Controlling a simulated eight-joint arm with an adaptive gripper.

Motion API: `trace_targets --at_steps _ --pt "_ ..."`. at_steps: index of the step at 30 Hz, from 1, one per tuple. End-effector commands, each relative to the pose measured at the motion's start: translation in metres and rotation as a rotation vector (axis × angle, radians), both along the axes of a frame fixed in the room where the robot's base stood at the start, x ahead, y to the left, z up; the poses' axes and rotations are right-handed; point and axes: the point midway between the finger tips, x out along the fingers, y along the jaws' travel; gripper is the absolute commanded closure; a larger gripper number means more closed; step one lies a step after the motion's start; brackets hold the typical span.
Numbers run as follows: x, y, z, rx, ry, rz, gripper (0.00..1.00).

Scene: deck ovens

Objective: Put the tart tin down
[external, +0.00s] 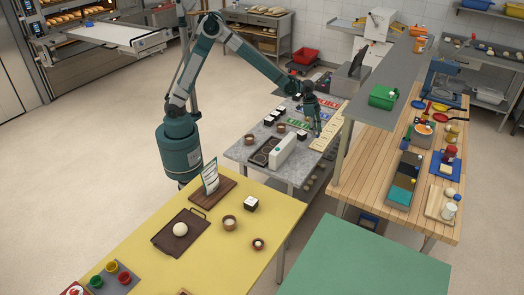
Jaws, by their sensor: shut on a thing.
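My gripper (317,132) is at the far right part of the grey-topped table (236,153), pointing down, low above the tabletop or at it. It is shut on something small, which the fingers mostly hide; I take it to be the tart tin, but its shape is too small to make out. I cannot tell whether it touches the surface below.
Pale strips (328,140) lie right of my gripper, coloured cards (298,124) left of it. A white box (282,151), a dark tray (263,153) and small brown bowls (249,138) stand nearer. A grey shelf (383,75) rises close on the right.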

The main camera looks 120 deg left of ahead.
Motion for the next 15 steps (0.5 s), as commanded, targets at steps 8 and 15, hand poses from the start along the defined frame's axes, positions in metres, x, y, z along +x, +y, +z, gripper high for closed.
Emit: trace_targets --at_steps 8,15 --pt "-0.05 0.075 -0.001 0.0 0.0 0.085 0.79" --pt "-0.097 0.132 -0.001 0.0 -0.001 0.156 0.79"
